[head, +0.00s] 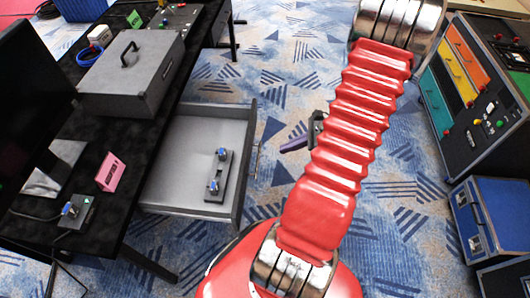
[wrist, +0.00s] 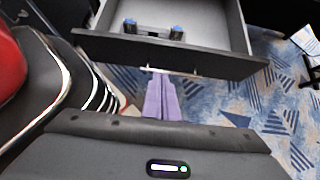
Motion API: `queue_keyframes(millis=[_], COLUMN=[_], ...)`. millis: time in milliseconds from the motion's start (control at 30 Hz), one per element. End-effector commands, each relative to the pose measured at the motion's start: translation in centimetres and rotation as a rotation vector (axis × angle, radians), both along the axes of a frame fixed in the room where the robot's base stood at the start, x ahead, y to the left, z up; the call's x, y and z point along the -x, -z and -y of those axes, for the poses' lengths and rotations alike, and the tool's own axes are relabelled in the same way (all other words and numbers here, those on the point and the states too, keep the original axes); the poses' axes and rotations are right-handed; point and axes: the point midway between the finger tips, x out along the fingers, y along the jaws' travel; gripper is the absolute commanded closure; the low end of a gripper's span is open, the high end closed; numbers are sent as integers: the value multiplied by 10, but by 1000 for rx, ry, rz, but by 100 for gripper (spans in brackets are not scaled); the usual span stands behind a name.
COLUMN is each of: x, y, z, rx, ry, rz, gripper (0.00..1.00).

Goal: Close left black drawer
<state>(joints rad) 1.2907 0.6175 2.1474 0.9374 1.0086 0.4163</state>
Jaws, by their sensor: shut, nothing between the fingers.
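The black drawer (head: 246,170) is pulled out from the black desk, its grey interior showing. A small dark device with blue knobs (head: 218,172) lies inside it. In the wrist view the drawer front (wrist: 110,46) and its pale handle (wrist: 165,71) face me. My gripper (head: 284,148) has purple fingers, shut and empty, pointing at the drawer front from outside. In the wrist view the fingertips (wrist: 160,76) appear just at the handle; the head view shows a small gap. My red arm hides part of the gripper's wrist.
A grey case (head: 130,78), a pink block (head: 111,172) and a monitor (head: 35,100) stand on the desk. A cabinet with coloured drawers (head: 455,70) and a blue case (head: 480,222) stand at the right. Patterned carpet lies clear between.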

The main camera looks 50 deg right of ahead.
Motion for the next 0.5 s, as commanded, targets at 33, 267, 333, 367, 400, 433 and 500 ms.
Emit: queue_keyframes(millis=[33,267,333,367,400,433,500], x=[-2,-16,-22,-25,-28,-31,-37], y=[2,19,26,29,33,37,44], z=[-2,-14,-18,-20,-23,-25,-30], rx=[-1,-3,-4,-3,-3,-3,-3], ry=[-1,-2,-4,-3,-4,-4,-3], rz=[-1,-1,0,0,-1,-2,-1], gripper=[100,100,100,100,100,100,100])
